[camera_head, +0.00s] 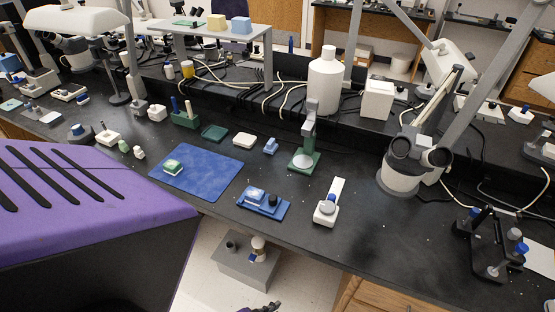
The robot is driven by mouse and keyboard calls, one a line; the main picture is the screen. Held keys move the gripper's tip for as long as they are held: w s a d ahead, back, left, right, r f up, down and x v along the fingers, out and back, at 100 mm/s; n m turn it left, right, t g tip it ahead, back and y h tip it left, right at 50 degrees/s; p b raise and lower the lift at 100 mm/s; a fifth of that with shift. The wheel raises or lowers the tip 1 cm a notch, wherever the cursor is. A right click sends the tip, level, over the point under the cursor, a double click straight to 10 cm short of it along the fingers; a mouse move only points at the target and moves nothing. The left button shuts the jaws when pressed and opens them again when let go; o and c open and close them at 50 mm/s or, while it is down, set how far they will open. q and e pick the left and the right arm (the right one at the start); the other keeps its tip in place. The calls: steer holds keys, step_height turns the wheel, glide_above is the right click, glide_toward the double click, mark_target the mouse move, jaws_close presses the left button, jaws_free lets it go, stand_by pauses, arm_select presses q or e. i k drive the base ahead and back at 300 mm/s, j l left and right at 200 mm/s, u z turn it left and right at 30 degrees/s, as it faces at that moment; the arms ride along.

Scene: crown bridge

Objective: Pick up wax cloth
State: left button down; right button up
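I cannot tell for sure which thing is the wax cloth. A small flat dark green square (215,132) lies on the black bench behind a blue mat (205,182). A small green and white piece (172,167) sits on the mat's left part. A white block (244,140) and a small blue piece (270,146) lie to the right of the dark green square. Neither of my grippers can be made out. A small dark part shows at the bottom edge, too cut off to identify.
A blue tray (263,204), a white device with a round knob (327,203) and a green-based stand (305,145) stand on the bench. A tall white bottle (325,85) is behind. A grey box (246,262) is below the bench edge.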

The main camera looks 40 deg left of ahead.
mark_target(272, 147)
steer(key=u, duration=1.3)
